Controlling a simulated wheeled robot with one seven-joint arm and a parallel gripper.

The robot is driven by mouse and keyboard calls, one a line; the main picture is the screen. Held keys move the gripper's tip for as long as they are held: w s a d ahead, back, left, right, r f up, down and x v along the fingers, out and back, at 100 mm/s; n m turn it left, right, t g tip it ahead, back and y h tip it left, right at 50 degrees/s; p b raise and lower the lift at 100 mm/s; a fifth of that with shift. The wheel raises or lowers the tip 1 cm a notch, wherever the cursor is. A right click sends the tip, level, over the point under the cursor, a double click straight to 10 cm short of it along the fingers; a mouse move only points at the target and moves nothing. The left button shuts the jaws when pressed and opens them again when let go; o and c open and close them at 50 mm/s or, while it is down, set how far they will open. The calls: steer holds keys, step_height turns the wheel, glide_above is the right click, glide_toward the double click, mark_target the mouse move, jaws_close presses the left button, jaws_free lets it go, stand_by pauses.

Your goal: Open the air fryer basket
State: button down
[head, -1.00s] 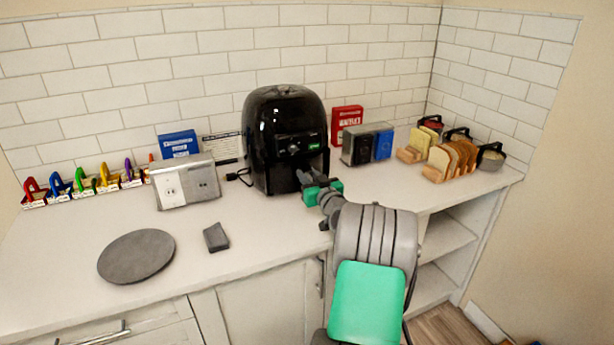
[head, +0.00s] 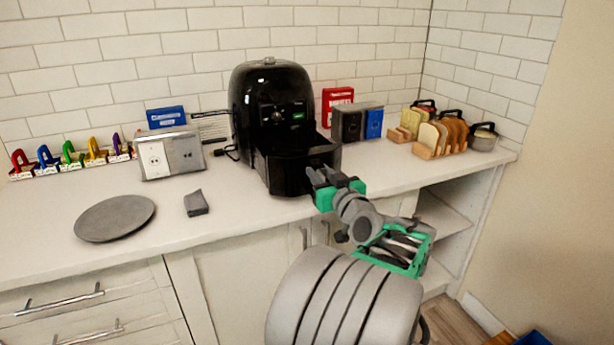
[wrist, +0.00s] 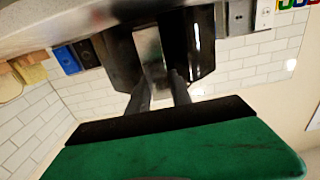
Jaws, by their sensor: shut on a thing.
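The black air fryer (head: 262,92) stands at the back of the counter against the tiled wall. Its basket (head: 292,165) is pulled out toward the front, and its open top shows. My gripper (head: 312,178) is at the front of the basket, its fingers shut on the basket handle, which they mostly hide. In the wrist view, which looks upside down, my gripper's two fingers (wrist: 160,92) close around the handle (wrist: 150,58), with the dark basket (wrist: 196,50) behind.
To the left are a silver outlet box (head: 170,155), a grey round plate (head: 115,217) and a small grey block (head: 196,203). To the right are a black and blue box (head: 358,122) and a bread rack (head: 450,137). The counter's front edge lies just below the basket.

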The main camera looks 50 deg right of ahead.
steer(key=shift+b+v, duration=0.55)
steer(key=shift+v, duration=0.95)
steer(key=c, duration=1.2)
jaws_free()
steer(key=shift+o, duration=0.2)
steer(key=v, duration=0.8)
steer(key=shift+b, duration=0.35)
steer(key=shift+d, duration=0.1)
